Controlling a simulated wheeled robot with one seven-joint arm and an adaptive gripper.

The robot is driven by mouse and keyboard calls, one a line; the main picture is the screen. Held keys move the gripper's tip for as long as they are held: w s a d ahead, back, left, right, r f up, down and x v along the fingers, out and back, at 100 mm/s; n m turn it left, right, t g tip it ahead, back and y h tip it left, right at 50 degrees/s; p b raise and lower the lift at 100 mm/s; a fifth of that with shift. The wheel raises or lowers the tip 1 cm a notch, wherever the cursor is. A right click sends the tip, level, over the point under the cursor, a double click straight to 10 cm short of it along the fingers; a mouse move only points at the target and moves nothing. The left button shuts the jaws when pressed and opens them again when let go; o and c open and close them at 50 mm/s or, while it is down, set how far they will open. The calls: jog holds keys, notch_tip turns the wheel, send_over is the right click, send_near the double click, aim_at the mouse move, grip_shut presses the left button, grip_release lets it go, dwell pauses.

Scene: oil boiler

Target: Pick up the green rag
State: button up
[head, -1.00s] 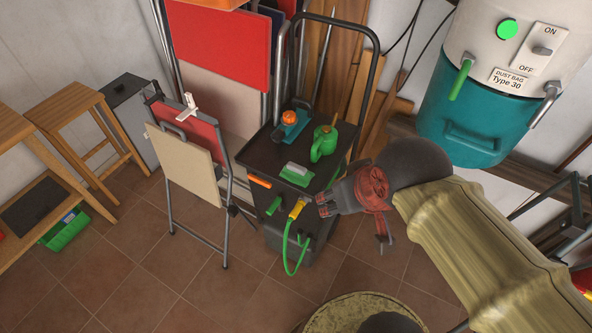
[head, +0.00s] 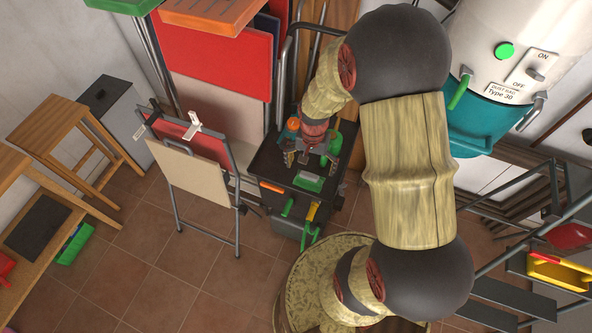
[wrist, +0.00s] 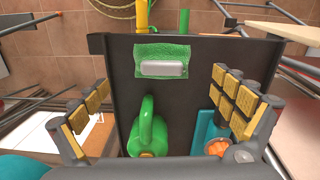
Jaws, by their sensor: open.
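A green rag (head: 302,183) lies flat near the front edge of the black cart top (head: 268,160). In the wrist view the rag (wrist: 180,50) is a rough green rectangle with a pale grey block (wrist: 163,69) resting on it. My gripper (head: 306,159) is over the cart top, pointing down, behind the rag in the head view. In the wrist view my gripper (wrist: 160,90) has its fingers wide apart, with nothing between them. The rag is apart from both fingers and ahead of them, toward the top of the picture.
A green watering can (wrist: 148,132) and a blue tool with an orange knob (wrist: 216,146) stand on the cart close to the fingers. A yellow hose handle (wrist: 141,14) hangs at the cart's front.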

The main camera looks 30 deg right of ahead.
aim_at(310, 176)
jog(key=shift+s+d+r, duration=0.1)
jog(key=shift+s, duration=0.1)
jog(key=shift+s+m, duration=0.1)
jog(key=shift+m, duration=0.2)
jog(key=shift+w+f, duration=0.15)
jog(key=shift+f, duration=0.4)
jog(key=shift+w+f, duration=0.15)
jog(key=shift+f, duration=0.35)
jog(key=shift+s+f, duration=0.1)
jog(key=shift+f, duration=0.4)
jog(key=f, duration=0.1)
jog(key=f+b, duration=0.1)
jog(key=f, duration=0.2)
jog(key=shift+w+f, duration=0.3)
jog(key=shift+f, duration=0.05)
jog(key=shift+c, duration=0.5)
jog(key=shift+s, duration=0.1)
jog(key=c, duration=0.9)
jog(key=shift+s, duration=0.1)
jog(key=c, duration=0.4)
